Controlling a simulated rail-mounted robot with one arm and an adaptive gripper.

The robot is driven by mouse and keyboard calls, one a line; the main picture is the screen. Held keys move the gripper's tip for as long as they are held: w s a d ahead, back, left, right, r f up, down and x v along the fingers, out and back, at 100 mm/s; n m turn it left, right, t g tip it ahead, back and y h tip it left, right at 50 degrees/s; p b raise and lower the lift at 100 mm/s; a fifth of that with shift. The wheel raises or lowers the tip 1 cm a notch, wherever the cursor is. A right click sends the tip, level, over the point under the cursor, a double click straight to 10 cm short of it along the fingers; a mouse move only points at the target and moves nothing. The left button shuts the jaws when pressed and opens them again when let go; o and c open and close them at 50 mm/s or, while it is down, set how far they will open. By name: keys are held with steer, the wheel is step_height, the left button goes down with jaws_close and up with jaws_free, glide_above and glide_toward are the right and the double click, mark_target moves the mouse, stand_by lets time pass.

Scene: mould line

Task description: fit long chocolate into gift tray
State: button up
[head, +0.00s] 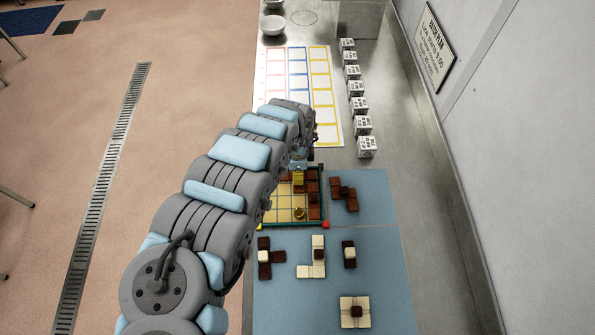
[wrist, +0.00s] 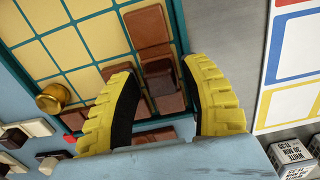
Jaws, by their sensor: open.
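The gift tray (head: 288,224) has a teal rim and a yellow grid floor, and lies under my arm in the head view. The wrist view shows its rim (wrist: 181,28) and empty yellow cells (wrist: 98,36). Brown chocolate blocks (wrist: 148,28) stand along one side of the tray. My gripper (wrist: 160,68) is open, its yellow fingers apart on either side of a darker brown chocolate (wrist: 159,78). I cannot tell whether the fingers touch it, or where the long chocolate ends among similar blocks. My arm hides part of the tray in the head view.
A brass knob (wrist: 54,98) stands on the tray. Brown and cream chocolates (head: 318,255) lie on the blue mat (head: 385,265). A dark brown piece (head: 344,195) lies right of the tray. White labelled cubes (head: 367,147) line the right side beside a coloured-frame sheet (head: 330,125).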

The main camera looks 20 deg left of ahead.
step_height(320, 180, up, 12)
steer(key=p, duration=0.1)
stand_by(0.5)
stand_by(0.5)
